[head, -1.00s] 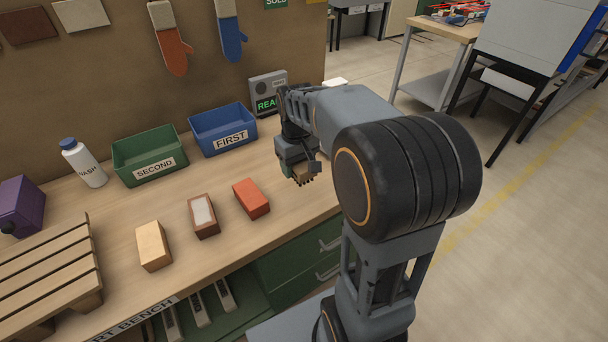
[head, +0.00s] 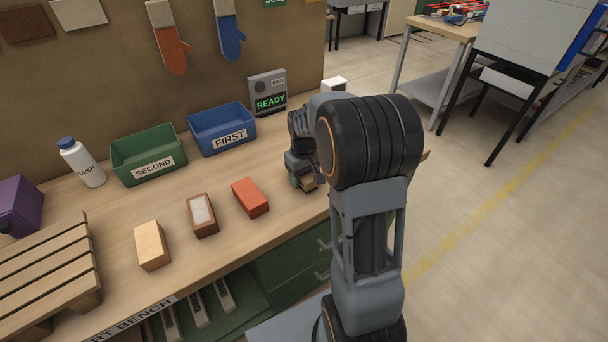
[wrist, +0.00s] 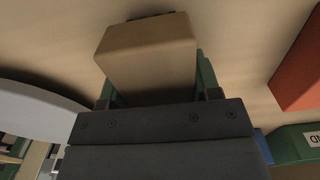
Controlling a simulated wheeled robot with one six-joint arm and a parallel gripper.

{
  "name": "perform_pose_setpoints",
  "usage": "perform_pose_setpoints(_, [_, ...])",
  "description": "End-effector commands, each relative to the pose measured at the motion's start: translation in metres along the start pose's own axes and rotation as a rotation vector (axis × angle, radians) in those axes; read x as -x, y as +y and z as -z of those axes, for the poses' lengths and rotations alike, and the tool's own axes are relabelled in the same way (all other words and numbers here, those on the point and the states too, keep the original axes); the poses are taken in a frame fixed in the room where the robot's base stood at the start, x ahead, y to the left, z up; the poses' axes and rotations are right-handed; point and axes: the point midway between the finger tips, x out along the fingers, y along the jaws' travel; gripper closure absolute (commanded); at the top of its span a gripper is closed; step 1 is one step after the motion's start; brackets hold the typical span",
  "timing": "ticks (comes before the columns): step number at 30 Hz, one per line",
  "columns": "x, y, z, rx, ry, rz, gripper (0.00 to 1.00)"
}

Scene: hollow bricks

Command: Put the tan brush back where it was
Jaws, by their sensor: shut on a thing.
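My gripper (head: 306,182) is low over the right end of the bench, right of the orange-red brick. It is shut on the tan brush (head: 308,186), which shows as a plain tan block. In the wrist view the tan brush (wrist: 148,55) sits between the green finger pads of my gripper (wrist: 155,88).
An orange-red brick (head: 250,197), a brown brick with a pale top (head: 203,217) and a tan brick (head: 152,246) stand in a row. Behind are the blue FIRST bin (head: 207,142), the green SECOND bin (head: 133,172) and a READY display (head: 267,87). A slatted pallet (head: 55,270) is left.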

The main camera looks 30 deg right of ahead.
Motion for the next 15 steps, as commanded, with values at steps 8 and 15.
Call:
perform_pose_setpoints(8, [-0.0018, 0.0000, 0.0002, 0.000, 0.001, 0.000, 0.69])
perform_pose_setpoints(15, [-0.0025, -0.0001, 0.0001, 0.000, 0.001, 0.000, 0.26])
